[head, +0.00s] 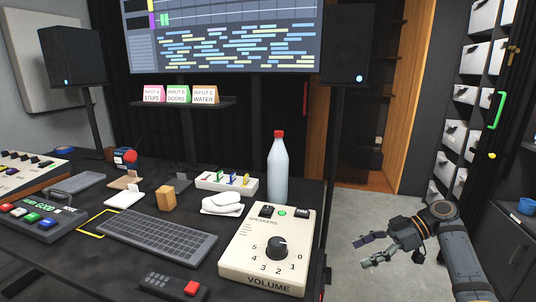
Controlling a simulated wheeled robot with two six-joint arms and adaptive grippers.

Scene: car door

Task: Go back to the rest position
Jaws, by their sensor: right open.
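My right gripper (371,250) shows at the lower right in the head view. Its fingers are spread open and point left, with nothing between them. It is over the grey floor, to the right of the dark desk (140,262) and apart from it. My right arm comes in from the lower right corner. My left gripper is not in the head view.
The desk holds a white volume box (240,262), a red-capped bottle (278,170), a keyboard (155,238) and a mixer (42,222). A speaker stand (335,150) rises at its right edge. Drawers and a green handle (498,110) stand far right. Floor between is clear.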

